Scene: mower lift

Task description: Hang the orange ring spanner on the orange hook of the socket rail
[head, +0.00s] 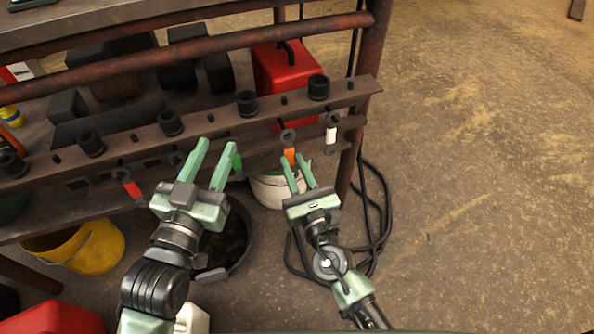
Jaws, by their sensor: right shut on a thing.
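The orange ring spanner (289,153) is upright at the front of the dark socket rail (210,126), its dark ring up. My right gripper (294,163) is shut on the lower end of its orange handle from below. The ring overlaps the rail's front face; I cannot tell whether it is around a hook or just in front. The orange hook cannot be made out. My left gripper (213,159) is open and empty, in front of the rail to the left, its fingertips close to the green spanner (237,161).
A red spanner (130,187) and a white spanner (331,134) hang along the rail, which carries several black sockets (246,103). A rusty frame post (350,155) stands at its right end. A white bucket (268,188) and black cable (380,215) lie below.

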